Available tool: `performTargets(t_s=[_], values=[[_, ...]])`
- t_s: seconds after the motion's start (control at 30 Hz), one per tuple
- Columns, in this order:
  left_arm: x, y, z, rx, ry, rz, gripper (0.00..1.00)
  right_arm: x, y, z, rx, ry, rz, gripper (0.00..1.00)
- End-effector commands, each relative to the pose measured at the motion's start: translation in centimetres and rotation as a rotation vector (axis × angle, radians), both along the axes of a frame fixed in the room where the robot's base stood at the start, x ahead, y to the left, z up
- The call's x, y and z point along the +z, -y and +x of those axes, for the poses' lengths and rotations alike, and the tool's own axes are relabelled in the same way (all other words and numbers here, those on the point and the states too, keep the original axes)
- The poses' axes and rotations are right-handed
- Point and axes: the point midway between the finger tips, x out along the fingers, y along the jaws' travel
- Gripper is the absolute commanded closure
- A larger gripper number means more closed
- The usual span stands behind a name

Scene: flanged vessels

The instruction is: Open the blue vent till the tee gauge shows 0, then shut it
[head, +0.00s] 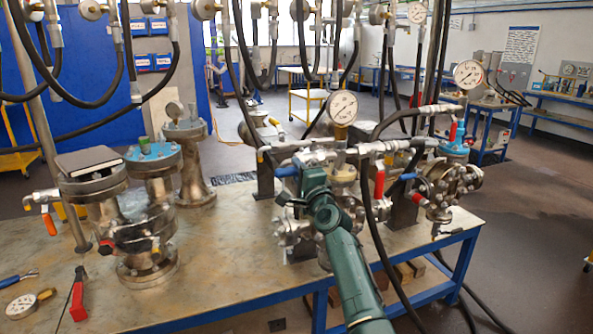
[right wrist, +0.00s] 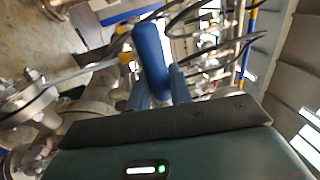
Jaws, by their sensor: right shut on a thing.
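My right gripper (head: 299,182) is at the end of the green arm, at the pipework over the middle of the bench. It is shut on the blue vent handle (head: 286,171), which sticks out to its left. In the right wrist view the blue handle (right wrist: 152,60) stands between the fingers (right wrist: 158,88). A round white-faced gauge (head: 342,107) stands upright on the pipework just above the gripper and looks like the tee gauge; its needle is too small to read. The valve body is mostly hidden behind my gripper. My left gripper is not in view.
Another gauge (head: 469,74) stands above a blue-topped vessel at the right. Red handles (head: 379,183) and black hoses (head: 372,235) are close to my arm. Flanged vessels (head: 148,222) stand at the left. A loose gauge (head: 21,306) and a red-handled tool (head: 78,295) lie front left.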

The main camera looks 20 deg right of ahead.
Motion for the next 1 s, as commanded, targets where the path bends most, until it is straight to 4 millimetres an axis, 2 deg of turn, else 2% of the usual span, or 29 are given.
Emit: performTargets(t_s=[0.37, 0.4, 0.6, 0.87, 1.0], values=[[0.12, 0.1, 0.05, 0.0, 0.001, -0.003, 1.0, 0.24, 0.02, 0.01, 0.0, 0.005, 0.01, 1.0], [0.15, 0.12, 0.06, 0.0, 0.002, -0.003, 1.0, 0.24, 0.02, 0.01, 0.0, 0.005, 0.009, 0.77], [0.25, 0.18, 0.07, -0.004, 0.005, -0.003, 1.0, 0.16, 0.03, 0.0, -0.001, 0.003, 0.007, 0.61], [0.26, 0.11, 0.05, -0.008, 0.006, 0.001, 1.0, 0.08, 0.03, -0.07, 0.0, 0.002, 0.006, 0.6], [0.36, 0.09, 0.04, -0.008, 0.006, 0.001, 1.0, -0.13, 0.0, -0.85, 0.0, 0.002, 0.006, 0.6]])
